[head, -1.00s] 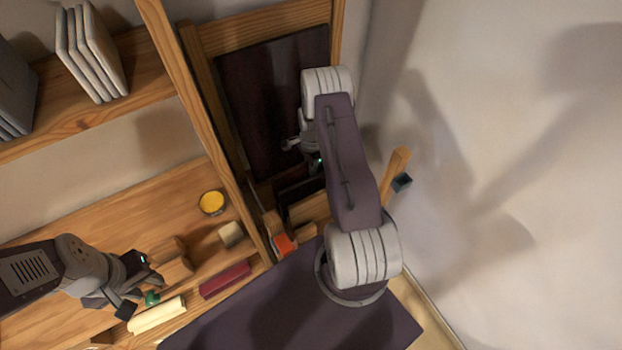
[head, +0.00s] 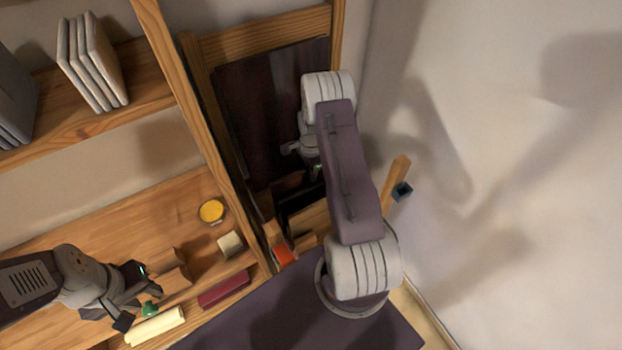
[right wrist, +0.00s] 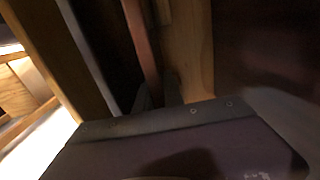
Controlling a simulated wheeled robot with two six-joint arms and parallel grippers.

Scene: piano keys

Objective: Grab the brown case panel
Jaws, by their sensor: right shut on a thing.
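The brown case panel (head: 262,110) is a dark, flat board standing inside a wooden frame at the back centre of the head view. My right gripper (head: 296,149) is shut on it at its right side, partly hidden by my arm. In the right wrist view a reddish-brown panel edge (right wrist: 141,45) runs up from between the fingers (right wrist: 160,98). My left gripper (head: 138,303) is open and empty at lower left, beside a small green thing (head: 149,309).
A wooden shelf (head: 120,210) on the left holds a yellow tin (head: 211,211), wooden blocks (head: 230,244), a dark red bar (head: 224,289) and a cream bar (head: 155,326). White books (head: 92,62) stand above. A pale wall (head: 520,150) closes off the right side.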

